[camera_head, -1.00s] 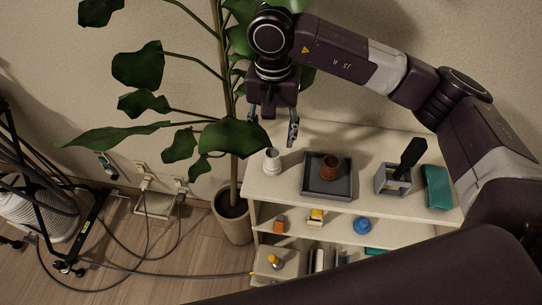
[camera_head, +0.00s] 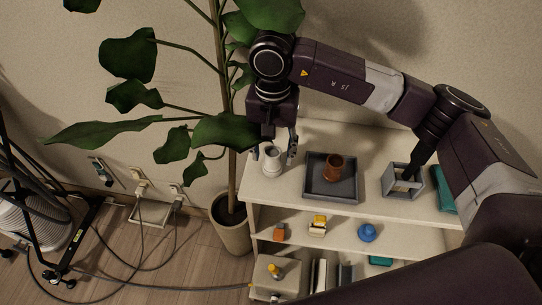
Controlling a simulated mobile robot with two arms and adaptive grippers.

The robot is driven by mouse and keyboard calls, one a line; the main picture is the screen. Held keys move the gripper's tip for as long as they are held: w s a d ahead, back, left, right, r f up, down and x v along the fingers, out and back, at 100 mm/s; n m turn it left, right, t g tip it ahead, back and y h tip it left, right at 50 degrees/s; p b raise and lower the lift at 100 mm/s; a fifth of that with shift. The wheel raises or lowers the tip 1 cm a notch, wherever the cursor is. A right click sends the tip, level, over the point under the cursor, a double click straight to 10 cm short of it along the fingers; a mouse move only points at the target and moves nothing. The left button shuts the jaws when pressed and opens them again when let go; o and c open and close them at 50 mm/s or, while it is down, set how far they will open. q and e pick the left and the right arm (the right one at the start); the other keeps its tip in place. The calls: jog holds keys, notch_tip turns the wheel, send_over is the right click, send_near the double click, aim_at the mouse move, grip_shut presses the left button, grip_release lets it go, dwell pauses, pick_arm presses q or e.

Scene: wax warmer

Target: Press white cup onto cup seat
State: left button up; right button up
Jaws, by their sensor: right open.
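The white cup (camera_head: 272,165) stands upright near the left end of the shelf's top board. My right gripper (camera_head: 277,150) points down over it with its fingers apart, one at each side of the cup's upper part. I cannot tell whether the fingers touch the cup. I cannot pick out the cup seat; anything under the cup is too small to tell. My left gripper is out of view.
A grey tray (camera_head: 316,187) with a brown cup (camera_head: 333,167) is right of the white cup. Further right are a grey frame holder (camera_head: 388,182) and a teal item (camera_head: 444,201). A leafy plant (camera_head: 178,145) crowds the left side.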

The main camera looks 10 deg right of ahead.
dwell(0.4)
jog(key=shift+b, duration=0.45)
jog(key=shift+b, duration=0.4)
grip_shut()
dwell(0.4)
